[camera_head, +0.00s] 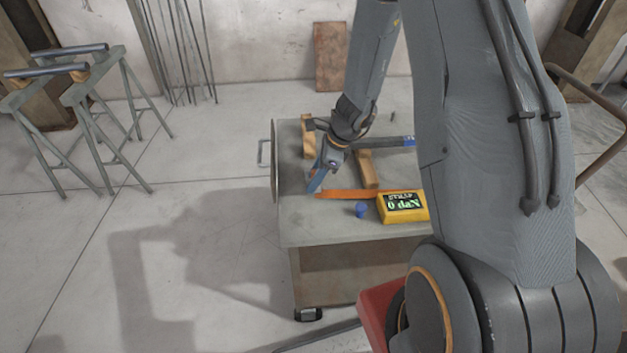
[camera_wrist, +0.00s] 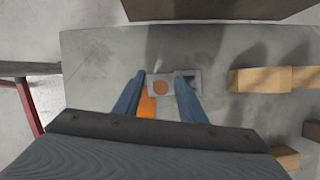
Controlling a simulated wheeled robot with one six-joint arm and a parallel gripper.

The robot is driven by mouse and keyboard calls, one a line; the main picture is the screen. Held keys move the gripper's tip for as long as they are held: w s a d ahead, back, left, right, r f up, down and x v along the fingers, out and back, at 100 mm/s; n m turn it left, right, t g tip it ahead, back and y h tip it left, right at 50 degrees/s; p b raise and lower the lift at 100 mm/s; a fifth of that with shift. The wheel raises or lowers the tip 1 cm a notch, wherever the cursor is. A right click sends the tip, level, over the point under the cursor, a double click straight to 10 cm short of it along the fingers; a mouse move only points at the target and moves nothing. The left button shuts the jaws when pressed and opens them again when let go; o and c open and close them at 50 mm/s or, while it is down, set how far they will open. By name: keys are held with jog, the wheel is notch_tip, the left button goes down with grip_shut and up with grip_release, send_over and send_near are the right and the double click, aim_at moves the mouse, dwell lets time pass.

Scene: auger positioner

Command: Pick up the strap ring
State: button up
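A small light-grey plate with an orange-brown round spot, which looks like the strap ring (camera_wrist: 161,86), lies at the fingertips in the wrist view. Its left end is by the left finger, and its right end reaches past the right finger. The orange strap (camera_wrist: 146,106) shows beside the left finger, and in the head view the strap (camera_head: 348,195) lies along the cart top. My gripper (camera_wrist: 161,76) has its two blue fingers apart, pointing down at the plate. I cannot tell whether they touch it. In the head view my gripper (camera_head: 316,187) is low over the cart, and the ring is not clear there.
The grey cart top (camera_head: 305,225) holds a yellow box reading 0 daN (camera_head: 403,207), a blue knob-like piece (camera_head: 361,209) and wooden blocks (camera_head: 368,168). Metal trestles (camera_head: 85,95) stand at the left.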

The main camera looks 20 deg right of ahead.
jog(key=shift+f, duration=0.15)
grip_shut()
